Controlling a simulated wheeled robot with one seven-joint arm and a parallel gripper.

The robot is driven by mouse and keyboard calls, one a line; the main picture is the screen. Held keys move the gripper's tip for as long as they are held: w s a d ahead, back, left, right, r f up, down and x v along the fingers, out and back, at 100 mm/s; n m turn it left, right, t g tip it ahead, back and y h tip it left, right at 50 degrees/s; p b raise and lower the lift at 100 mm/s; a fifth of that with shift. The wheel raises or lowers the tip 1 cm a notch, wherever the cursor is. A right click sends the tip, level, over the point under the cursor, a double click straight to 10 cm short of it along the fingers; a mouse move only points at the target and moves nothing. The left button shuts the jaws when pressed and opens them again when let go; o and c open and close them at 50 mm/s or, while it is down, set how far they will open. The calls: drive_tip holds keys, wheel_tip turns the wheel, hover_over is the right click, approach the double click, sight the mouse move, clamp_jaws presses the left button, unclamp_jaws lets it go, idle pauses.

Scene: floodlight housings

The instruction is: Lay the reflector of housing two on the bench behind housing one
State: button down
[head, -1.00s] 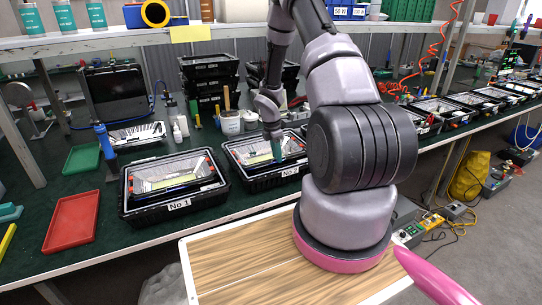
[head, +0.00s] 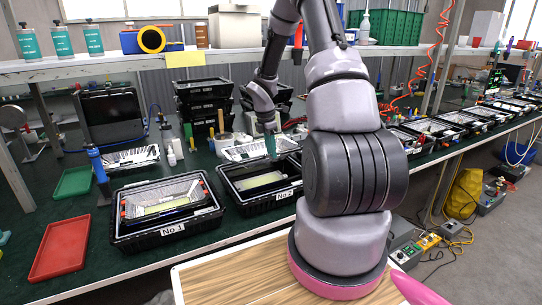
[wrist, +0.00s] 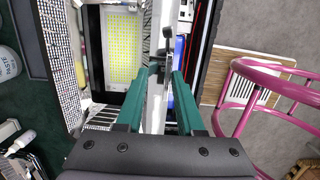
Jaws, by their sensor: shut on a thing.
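Housing two (head: 236,205) is a black open case labelled No 2 on the green bench. Its yellow LED panel (head: 260,181) shows inside; the panel is also in the wrist view (wrist: 122,45). My gripper (head: 271,147), with teal fingers (wrist: 160,78), is shut on the rim of the silver reflector (head: 240,153). The reflector is raised at the back of housing two; its dimpled wall (wrist: 58,45) shows in the wrist view. Part of it is hidden behind my fingers. Housing one (head: 140,238), labelled No 1, stands to the left with a reflector inside.
Another silver reflector piece (head: 132,158) lies on the bench behind housing one. A blue-handled tool (head: 97,165) stands to its left, a white bottle (head: 178,147) to its right. Red (head: 60,248) and green (head: 73,182) trays lie left. Stacked black cases (head: 203,108) stand behind.

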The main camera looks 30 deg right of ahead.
drive_tip(key=shift+r, duration=2.65)
